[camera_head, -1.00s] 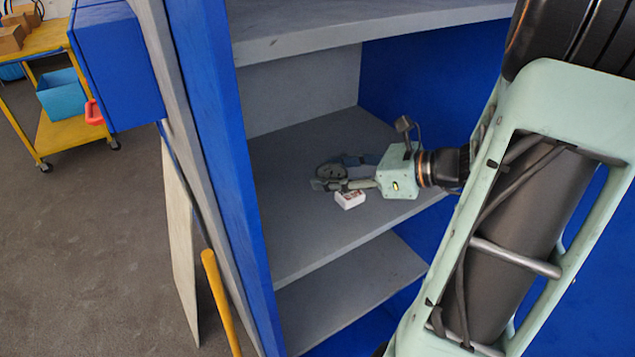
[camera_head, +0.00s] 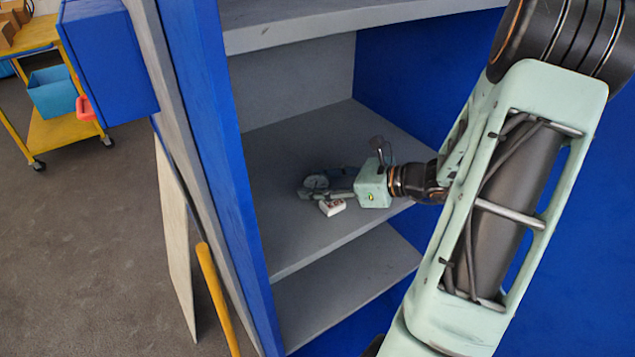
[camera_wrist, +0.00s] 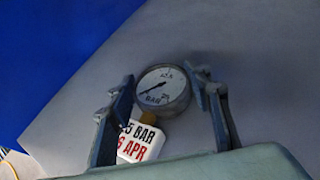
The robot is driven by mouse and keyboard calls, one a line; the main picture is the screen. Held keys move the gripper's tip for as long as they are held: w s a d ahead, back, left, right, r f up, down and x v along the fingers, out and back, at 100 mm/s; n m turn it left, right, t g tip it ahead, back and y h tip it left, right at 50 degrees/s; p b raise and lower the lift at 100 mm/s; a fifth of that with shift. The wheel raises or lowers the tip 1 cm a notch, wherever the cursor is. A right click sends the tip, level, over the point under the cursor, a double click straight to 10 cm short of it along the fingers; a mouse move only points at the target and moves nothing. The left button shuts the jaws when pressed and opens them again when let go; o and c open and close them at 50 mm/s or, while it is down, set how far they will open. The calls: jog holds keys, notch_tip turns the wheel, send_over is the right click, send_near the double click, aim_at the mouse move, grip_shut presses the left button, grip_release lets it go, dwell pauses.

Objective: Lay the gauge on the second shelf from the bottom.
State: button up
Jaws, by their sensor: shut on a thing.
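My gripper (camera_head: 322,190) is shut on the gauge (camera_head: 315,182), a round grey dial. In the wrist view the gauge (camera_wrist: 163,90) sits between the two fingers (camera_wrist: 165,98), its white face with BAR lettering toward the camera. A white tag (camera_wrist: 138,141) with black and red print hangs by the gauge, partly hidden by a finger; it also shows in the head view (camera_head: 332,207). The gauge is over the grey second shelf from the bottom (camera_head: 310,245), inward from its front edge. I cannot tell whether gauge or tag touches the shelf.
The bottom shelf (camera_head: 340,290) lies below and another shelf (camera_head: 350,22) above. A blue upright (camera_head: 215,170) bounds the left side. The shelf around the gauge is clear. A yellow cart (camera_head: 62,130) stands on the floor at far left.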

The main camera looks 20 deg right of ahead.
jog(key=shift+f, duration=0.15)
jog(key=o, duration=1.4)
jog(key=shift+c, duration=0.2)
jog(key=shift+d+r, duration=0.1)
jog(key=shift+r, duration=0.15)
jog(key=v, duration=1.1)
jog(key=shift+s+d+r, duration=0.15)
jog(key=shift+s+d, duration=0.05)
jog(key=shift+s, duration=0.15)
